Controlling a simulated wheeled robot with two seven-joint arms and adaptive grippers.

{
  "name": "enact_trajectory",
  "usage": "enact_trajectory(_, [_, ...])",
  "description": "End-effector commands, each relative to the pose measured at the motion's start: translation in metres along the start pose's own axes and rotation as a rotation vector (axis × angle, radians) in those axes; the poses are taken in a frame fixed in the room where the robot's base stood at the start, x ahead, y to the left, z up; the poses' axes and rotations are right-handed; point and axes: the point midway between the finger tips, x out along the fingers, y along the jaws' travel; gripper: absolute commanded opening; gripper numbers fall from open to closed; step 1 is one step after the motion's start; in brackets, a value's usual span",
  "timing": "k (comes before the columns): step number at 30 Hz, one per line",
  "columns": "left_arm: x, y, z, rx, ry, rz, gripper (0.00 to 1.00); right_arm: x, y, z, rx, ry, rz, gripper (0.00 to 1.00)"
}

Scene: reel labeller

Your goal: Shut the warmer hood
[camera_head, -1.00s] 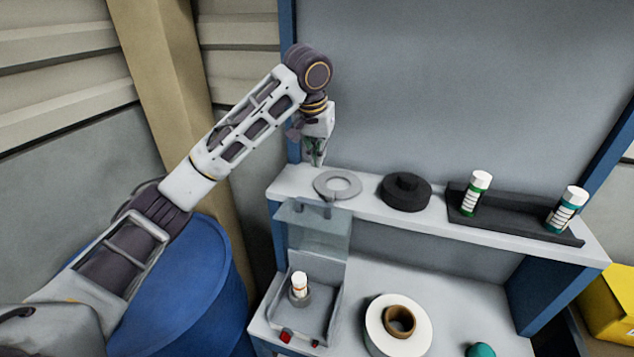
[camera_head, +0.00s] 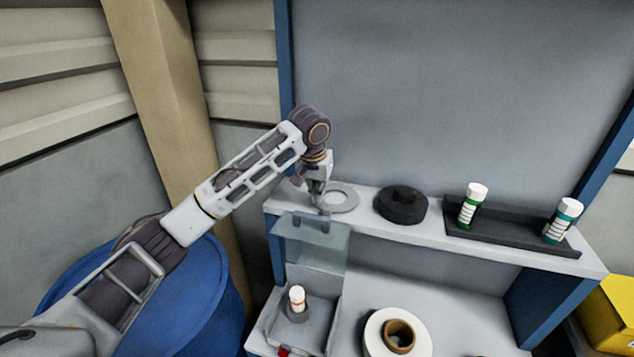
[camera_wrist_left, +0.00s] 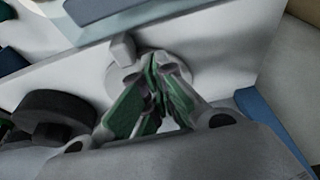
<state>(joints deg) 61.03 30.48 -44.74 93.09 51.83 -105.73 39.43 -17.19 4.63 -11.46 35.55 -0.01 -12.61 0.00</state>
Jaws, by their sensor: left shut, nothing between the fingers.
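The warmer hood (camera_head: 318,246) is a clear, greyish panel standing raised at the back of the warmer. The warmer (camera_head: 329,318) is a grey open tray on the bench with a red button in front. A small white bottle with an orange band (camera_head: 297,297) stands in a grey holder inside it. My left gripper (camera_head: 320,207) points down just above the hood's top edge, at the shelf's front edge. In the left wrist view its green-padded fingers (camera_wrist_left: 152,118) are together with nothing between them. I cannot tell whether they touch the hood. My right gripper is not in view.
A grey flat ring (camera_head: 343,196) lies on the shelf (camera_head: 362,222) right beside the left gripper. A black spool (camera_head: 401,205) and a dark tray (camera_head: 512,238) with two capped bottles are farther right. A white label reel (camera_head: 373,331) lies on the bench. A blue drum stands left.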

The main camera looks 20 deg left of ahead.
Motion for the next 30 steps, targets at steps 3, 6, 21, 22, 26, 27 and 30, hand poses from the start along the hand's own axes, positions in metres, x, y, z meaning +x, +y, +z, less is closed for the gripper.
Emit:
enact_trajectory(3, [0.007,-0.001,0.002,0.0,0.0,-0.001,0.0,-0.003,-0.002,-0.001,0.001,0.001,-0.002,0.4])
enact_trajectory(6, [0.004,-0.001,0.009,0.0,0.001,0.0,0.0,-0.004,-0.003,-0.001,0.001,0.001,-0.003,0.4])
enact_trajectory(21, [-0.005,0.0,0.036,-0.001,0.0,0.0,0.0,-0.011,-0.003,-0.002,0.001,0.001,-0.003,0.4])
enact_trajectory(22, [-0.005,0.0,0.037,-0.001,0.0,0.0,0.0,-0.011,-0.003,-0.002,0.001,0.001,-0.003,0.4])
enact_trajectory(26, [-0.005,0.0,0.038,-0.001,0.0,0.0,0.0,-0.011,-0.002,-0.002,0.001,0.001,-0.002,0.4])
enact_trajectory(27, [-0.005,0.0,0.038,-0.001,0.0,0.0,0.0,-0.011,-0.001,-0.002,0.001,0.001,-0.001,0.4])
enact_trajectory(30, [-0.005,0.0,0.038,-0.001,0.0,0.0,0.0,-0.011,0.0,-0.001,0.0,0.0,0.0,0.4])
